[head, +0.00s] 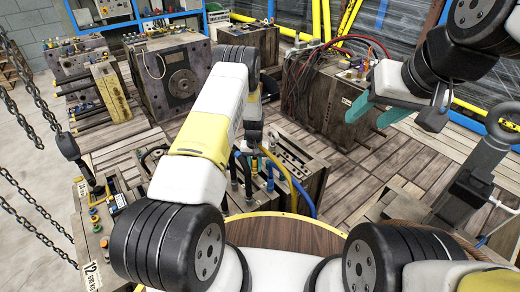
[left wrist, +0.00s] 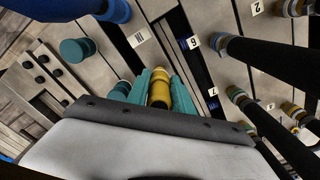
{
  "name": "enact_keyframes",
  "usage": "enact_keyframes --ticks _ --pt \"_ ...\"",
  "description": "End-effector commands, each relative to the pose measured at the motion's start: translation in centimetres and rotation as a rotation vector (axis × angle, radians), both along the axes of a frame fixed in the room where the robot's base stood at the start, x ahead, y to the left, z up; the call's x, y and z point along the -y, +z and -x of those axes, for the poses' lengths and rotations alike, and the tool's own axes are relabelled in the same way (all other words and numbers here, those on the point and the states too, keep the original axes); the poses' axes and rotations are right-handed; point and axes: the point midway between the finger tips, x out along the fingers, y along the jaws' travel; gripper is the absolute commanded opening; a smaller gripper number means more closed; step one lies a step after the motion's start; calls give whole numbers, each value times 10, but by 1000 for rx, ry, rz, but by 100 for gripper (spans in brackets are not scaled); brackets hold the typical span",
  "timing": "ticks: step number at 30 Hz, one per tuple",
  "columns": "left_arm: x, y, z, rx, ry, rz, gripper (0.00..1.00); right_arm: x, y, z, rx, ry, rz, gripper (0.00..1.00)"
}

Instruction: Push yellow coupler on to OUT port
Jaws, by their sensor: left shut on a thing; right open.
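My left gripper (left wrist: 158,90) has teal fingers and is shut on the yellow coupler (left wrist: 158,94), low in the middle of the left wrist view. The coupler is brass-yellow, and its far end points toward the steel face of a mould block (left wrist: 105,50). I cannot tell whether it touches a port. No OUT label is readable. In the head view my left arm covers the fingers and the coupler; the block (head: 310,178) stands below the wrist. My right gripper (head: 376,108) is open and empty, in the air at the upper right.
Black hoses with brass fittings (left wrist: 270,48) and number tags stand close on the right in the left wrist view. A teal cap (left wrist: 78,50) and a blue part (left wrist: 115,10) are on the left. Other mould blocks (head: 175,75) stand behind. Chains (head: 25,120) hang at the left.

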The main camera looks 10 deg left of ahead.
Motion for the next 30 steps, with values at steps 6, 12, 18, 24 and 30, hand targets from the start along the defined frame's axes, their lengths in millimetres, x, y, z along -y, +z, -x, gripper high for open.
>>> enact_keyframes --ticks 6,12,18,24,30 --pt "0 0 0 0 0 0 0 0 0 0 0 0 0 50" --pt "0 -1 0 0 0 0 0 0 0 0 0 0 0 50" --pt "0 -7 0 0 0 0 0 0 0 0 0 0 0 50" --pt "0 -11 0 0 0 0 0 0 0 0 0 0 0 50" --pt "0 -14 0 0 0 0 0 0 0 0 0 0 0 50"
